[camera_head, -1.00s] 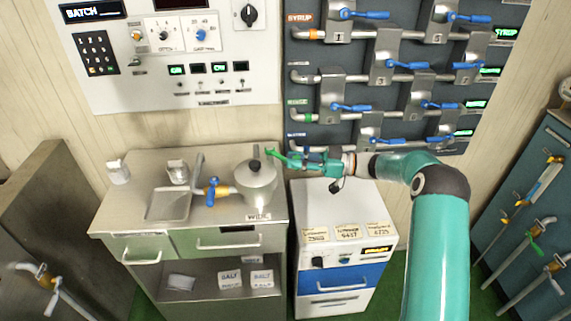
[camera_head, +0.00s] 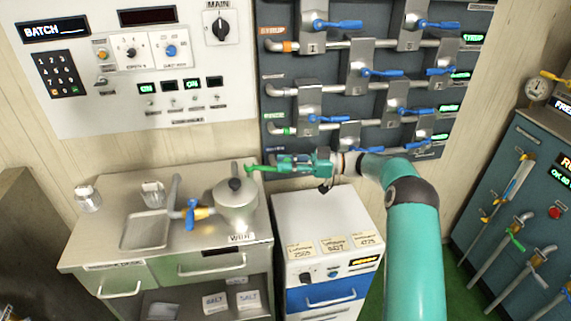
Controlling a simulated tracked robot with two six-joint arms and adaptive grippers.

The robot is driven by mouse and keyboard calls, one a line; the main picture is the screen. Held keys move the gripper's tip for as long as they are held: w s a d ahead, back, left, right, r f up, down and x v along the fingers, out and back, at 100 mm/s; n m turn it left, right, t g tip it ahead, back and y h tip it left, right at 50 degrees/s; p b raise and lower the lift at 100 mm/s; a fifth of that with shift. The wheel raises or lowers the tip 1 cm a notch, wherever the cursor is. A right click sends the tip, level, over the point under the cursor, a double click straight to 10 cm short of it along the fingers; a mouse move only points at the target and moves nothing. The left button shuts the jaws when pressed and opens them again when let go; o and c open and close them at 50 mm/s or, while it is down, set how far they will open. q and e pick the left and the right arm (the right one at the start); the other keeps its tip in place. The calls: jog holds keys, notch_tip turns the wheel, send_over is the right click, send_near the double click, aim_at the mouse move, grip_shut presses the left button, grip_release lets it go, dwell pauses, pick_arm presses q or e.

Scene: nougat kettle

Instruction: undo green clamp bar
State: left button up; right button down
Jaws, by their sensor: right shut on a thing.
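The green clamp bar (camera_head: 262,169) is a thin green bar just behind and to the right of the steel kettle (camera_head: 237,207) with its dark lid knob. Its left end stands near a short upright post at the back of the worktop. My right gripper (camera_head: 291,164), teal, comes in from the right and is shut on the right part of the bar, which its fingers partly hide. Whether the bar still touches the kettle's lid, I cannot tell. My left gripper is not in view.
The pipe panel (camera_head: 338,87) with blue valve handles stands close behind my right gripper. A white cabinet (camera_head: 312,215) is below it. The worktop (camera_head: 105,220) holds a sink (camera_head: 146,230) and a blue-handled tap (camera_head: 191,213). A teal cabinet (camera_head: 530,165) stands at the right.

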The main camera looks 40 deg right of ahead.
jog(key=shift+d+r, duration=0.15)
jog(key=c, duration=1.1)
grip_release()
jog(key=shift+o, duration=0.4)
jog(key=v, duration=1.2)
